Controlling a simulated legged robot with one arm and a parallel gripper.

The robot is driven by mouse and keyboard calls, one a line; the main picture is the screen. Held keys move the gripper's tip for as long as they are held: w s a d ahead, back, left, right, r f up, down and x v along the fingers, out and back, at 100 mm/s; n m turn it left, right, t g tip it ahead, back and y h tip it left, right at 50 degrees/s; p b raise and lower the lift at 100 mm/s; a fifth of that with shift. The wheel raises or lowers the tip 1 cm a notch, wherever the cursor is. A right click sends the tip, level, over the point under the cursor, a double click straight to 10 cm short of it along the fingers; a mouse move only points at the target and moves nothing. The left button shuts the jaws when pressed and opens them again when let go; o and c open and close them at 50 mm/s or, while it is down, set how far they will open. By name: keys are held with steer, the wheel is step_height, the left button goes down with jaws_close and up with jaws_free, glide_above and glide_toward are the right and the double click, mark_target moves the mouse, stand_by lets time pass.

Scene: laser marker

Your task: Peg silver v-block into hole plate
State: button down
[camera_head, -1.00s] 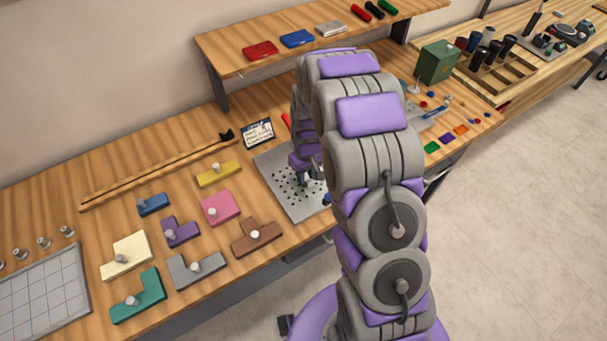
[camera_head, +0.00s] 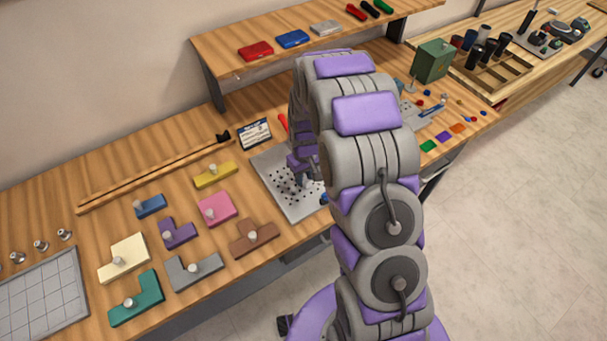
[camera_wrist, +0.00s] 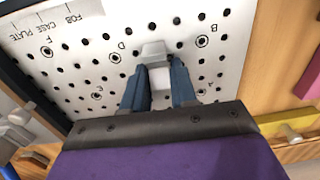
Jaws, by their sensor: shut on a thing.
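The silver v-block (camera_wrist: 153,50) is a small light-grey piece at the tips of my gripper (camera_wrist: 161,66) in the wrist view. The two blue fingers are shut on it. It is over the hole plate (camera_wrist: 95,25), a pale sheet with rows of dark holes, some ringed and lettered, B and D among them. I cannot tell whether the block touches the plate or sits in a hole; its underside is hidden. In the head view the hole plate (camera_head: 309,209) lies on the bench, partly hidden by my arm, and the block cannot be made out.
Coloured knobbed shapes, such as the brown one (camera_head: 241,244) and pink one (camera_head: 222,204), lie left of the plate. A printed card (camera_head: 254,135) stands behind it. A raised shelf (camera_head: 215,50) runs along the back. A green box (camera_head: 432,61) stands to the right.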

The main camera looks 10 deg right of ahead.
steer(key=shift+f, duration=0.25)
steer(key=c, duration=0.8)
jaws_free()
step_height(320, 180, up, 17)
steer(key=p, duration=0.2)
steer(key=shift+w+d+r, duration=0.15)
steer(key=shift+d+r, duration=0.05)
steer(key=shift+d, duration=0.1)
steer(key=s+r+m, duration=0.1)
steer(key=s+r, duration=0.2)
steer(key=s, duration=0.8)
steer(key=s+r+m+g+b, duration=0.1)
steer(key=s+r, duration=0.3)
steer(key=s, duration=0.8)
steer(key=s+r+m, duration=0.1)
steer(key=s+r, duration=0.2)
steer(key=s, duration=0.9)
steer(key=shift+s+a+r+m+g, duration=0.15)
steer(key=shift+a+r+m+g, duration=0.15)
